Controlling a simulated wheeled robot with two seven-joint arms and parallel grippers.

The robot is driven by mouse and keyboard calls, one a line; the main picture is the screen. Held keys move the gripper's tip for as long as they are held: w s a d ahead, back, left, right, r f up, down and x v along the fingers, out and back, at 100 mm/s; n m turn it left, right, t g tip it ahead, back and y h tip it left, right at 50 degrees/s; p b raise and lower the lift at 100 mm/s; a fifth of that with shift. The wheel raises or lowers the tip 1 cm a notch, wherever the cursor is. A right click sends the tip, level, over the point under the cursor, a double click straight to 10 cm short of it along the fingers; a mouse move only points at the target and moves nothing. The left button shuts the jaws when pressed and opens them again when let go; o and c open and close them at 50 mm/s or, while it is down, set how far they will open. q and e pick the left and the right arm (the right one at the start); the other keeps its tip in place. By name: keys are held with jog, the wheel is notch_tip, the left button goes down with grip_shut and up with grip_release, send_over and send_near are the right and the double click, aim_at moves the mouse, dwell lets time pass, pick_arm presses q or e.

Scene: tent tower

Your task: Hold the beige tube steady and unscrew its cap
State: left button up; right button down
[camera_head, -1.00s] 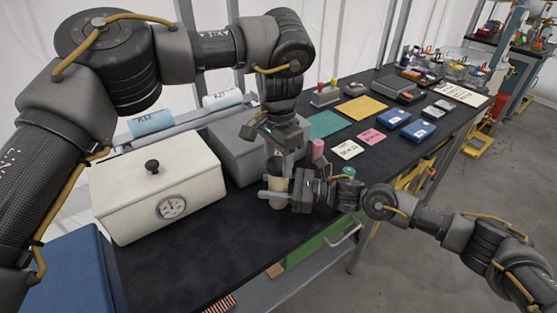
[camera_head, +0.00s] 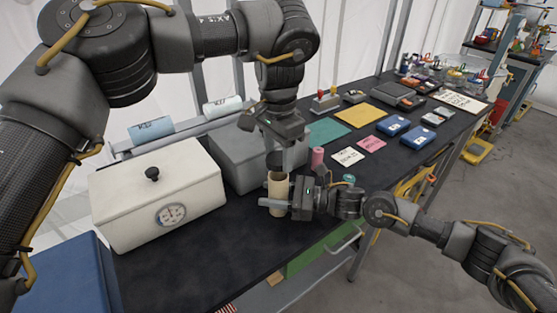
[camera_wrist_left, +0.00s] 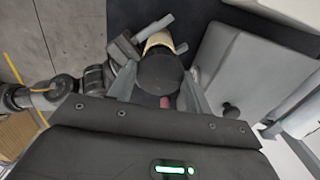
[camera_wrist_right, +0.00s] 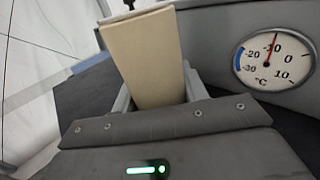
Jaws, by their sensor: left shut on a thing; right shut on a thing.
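The beige tube (camera_head: 278,197) stands upright at the front of the dark table, its open rim showing in the head view. My right gripper (camera_head: 277,206) is shut around the tube's body from the right; the tube also fills the middle of the right wrist view (camera_wrist_right: 147,58). My left gripper (camera_head: 274,157) points down over the tube and is shut on the dark round cap (camera_wrist_left: 160,72). The cap (camera_head: 274,161) is just above the tube's rim, apart from it. In the left wrist view the cap hides most of the tube (camera_wrist_left: 159,41).
A white box with a dial (camera_head: 160,195) stands to the left, and a grey box (camera_head: 235,152) close behind the tube. A pink cylinder (camera_head: 317,158) stands right of the tube. The dark table (camera_head: 215,255) is bare in front of the white box.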

pick_arm(q)
jog(key=shift+r, duration=0.9)
pick_arm(e)
jog(key=c, duration=0.7)
grip_release()
pick_arm(q)
jog(key=shift+f, duration=0.1)
pick_arm(e)
jog(key=shift+d, duration=0.15)
pick_arm(q)
notch_tip(320, 180, down, 2)
jog(key=shift+f+b, duration=0.1)
jog(key=shift+b, duration=1.05)
pick_arm(e)
jog(key=d, duration=0.4)
jog(key=s+d, duration=0.1)
jog(key=d, duration=0.1)
jog(key=shift+f, duration=0.15)
jog(key=shift+s+d, duration=0.1)
jog(key=shift+d, duration=0.5)
